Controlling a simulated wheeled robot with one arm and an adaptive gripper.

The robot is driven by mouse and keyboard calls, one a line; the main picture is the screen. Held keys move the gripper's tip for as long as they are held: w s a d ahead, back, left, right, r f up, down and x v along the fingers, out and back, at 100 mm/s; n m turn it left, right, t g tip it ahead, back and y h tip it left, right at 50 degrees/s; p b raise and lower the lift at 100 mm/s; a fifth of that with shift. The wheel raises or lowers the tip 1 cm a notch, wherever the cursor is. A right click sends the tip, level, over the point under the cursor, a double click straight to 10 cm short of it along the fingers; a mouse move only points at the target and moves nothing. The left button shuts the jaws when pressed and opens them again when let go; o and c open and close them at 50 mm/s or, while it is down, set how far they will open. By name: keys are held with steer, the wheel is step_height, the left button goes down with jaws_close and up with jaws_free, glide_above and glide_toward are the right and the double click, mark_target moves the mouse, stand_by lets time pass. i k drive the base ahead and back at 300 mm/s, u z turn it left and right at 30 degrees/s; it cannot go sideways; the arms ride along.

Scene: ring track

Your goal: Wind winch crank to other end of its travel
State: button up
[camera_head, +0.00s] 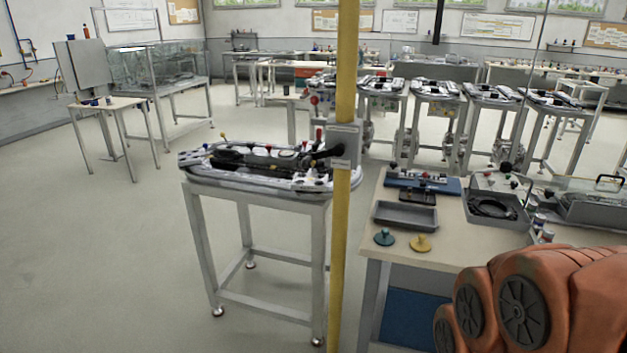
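A yellow post (345,260) stands upright left of the workbench. A grey box (345,136) is fixed to it, with a dark part (325,153) like a crank arm reaching left from it. I take this for the winch crank, but it is too small to be sure, and its handle blends with the things behind it. My gripper is out of the picture; only orange links of my arm show at the lower right.
A grey-legged stand (262,190) with a ring track unit (265,160) is behind the post. A workbench (450,250) with trays, a teal knob (384,237) and a yellow knob (420,243) stands right. The floor (100,260) at left is clear.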

mark_target(338, 150)
steer(key=z, duration=0.55)
steer(key=k, duration=0.15)
steer(key=u, duration=1.35)
steer(key=i, duration=1.45)
steer(key=z, duration=2.4)
steer(key=k, duration=1)
steer(key=u, duration=1.75)
